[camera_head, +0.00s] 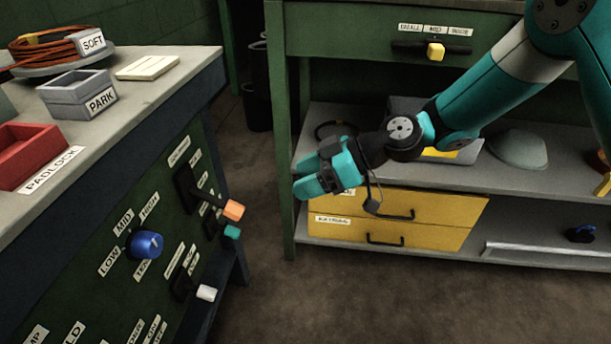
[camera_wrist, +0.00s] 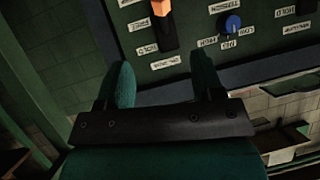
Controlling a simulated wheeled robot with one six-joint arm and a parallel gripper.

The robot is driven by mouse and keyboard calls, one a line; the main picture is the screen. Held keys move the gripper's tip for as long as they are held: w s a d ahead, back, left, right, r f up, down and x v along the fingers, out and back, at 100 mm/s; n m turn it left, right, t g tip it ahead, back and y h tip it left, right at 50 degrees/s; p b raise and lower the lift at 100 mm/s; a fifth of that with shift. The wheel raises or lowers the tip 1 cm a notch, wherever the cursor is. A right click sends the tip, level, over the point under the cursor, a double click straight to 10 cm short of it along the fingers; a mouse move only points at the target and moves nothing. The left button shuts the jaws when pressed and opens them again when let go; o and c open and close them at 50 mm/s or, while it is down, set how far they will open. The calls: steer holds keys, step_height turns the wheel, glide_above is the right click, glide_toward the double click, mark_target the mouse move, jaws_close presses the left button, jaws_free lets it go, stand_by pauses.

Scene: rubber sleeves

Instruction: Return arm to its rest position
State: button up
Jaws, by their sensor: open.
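My gripper (camera_head: 318,180) is at the end of my teal arm, in front of the green shelf unit and to the right of the control panel. Its two teal fingers (camera_wrist: 164,84) stand apart in the wrist view, with nothing between them. The gripper touches nothing that I can see. The wrist view looks toward the panel, with an orange-tipped lever (camera_wrist: 162,10) and a blue knob (camera_wrist: 231,24) beyond the fingers.
The panel's orange-tipped lever (camera_head: 233,210), white-tipped lever (camera_head: 206,292) and blue knob (camera_head: 146,245) face the aisle. The bench top (camera_head: 150,95) holds a grey PARK tray (camera_head: 78,90) and red PADLOCK tray (camera_head: 30,150). Yellow drawers (camera_head: 440,215) stand behind my gripper. The floor (camera_head: 330,300) is clear.

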steer(key=s+d+r+m+h, duration=0.4)
steer(key=s+d+r, duration=0.4)
steer(key=s+r, duration=0.2)
steer(key=s+d+r+m+t+h, duration=0.15)
steer(key=s+d+m+h, duration=0.35)
steer(key=s+d, duration=0.65)
step_height(320, 180, up, 29)
steer(key=a+m+p, duration=0.1)
steer(key=p, duration=2.7)
steer(key=shift+r+y+p, duration=0.15)
steer(key=shift+y+p, duration=0.2)
steer(key=shift+y, duration=0.05)
steer(key=shift+a+g, duration=0.1)
steer(key=shift+g, duration=0.15)
